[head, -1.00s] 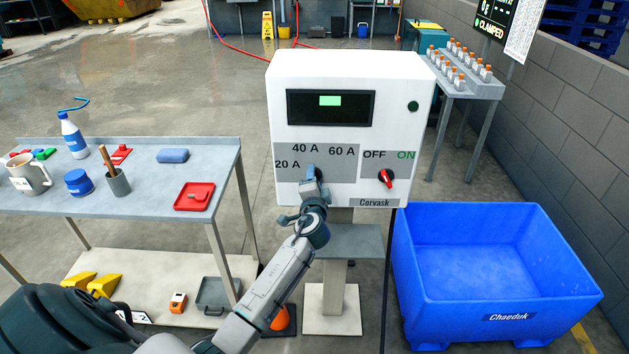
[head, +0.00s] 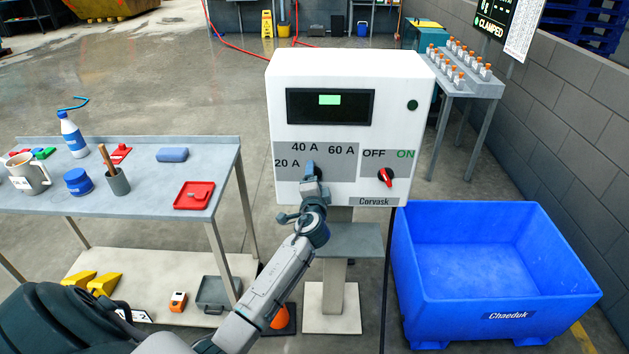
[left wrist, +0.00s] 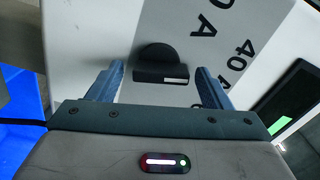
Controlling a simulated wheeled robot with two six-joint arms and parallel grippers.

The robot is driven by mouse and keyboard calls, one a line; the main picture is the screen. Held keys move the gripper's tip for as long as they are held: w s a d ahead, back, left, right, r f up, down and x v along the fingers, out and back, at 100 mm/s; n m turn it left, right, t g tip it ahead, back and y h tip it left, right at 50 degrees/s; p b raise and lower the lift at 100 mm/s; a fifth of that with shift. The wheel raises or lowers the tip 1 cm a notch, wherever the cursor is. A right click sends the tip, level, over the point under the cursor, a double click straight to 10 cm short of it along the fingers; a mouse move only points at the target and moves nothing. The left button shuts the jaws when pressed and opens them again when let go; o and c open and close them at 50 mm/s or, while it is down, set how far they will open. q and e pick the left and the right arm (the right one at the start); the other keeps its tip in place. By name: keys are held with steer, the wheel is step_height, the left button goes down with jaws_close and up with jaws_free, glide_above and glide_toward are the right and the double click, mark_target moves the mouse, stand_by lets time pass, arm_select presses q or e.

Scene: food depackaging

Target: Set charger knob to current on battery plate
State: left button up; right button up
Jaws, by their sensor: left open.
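The white charger cabinet (head: 350,95) stands in the middle of the head view. Its grey dial panel reads 20 A, 40 A and 60 A. The black charger knob (left wrist: 160,66) has a white mark and shows ahead of my left gripper (left wrist: 160,84) in the left wrist view, between the two fingers' lines. My left gripper (head: 310,170) is open at the dial and hides most of the knob in the head view. I cannot tell which current the knob points at. I cannot make out a battery plate. My right gripper is not in view.
A red OFF/ON switch (head: 386,177) sits right of the dial. A large blue bin (head: 497,314) stands to the right. A grey table (head: 135,208) with a bottle, mug and red tray is at left. An orange cone (head: 281,318) stands below my arm.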

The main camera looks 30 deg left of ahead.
arm_select(q)
steer(key=b+v, duration=0.3)
steer(key=v, duration=0.7)
steer(key=shift+s+d, duration=0.2)
steer(key=shift+s, duration=0.15)
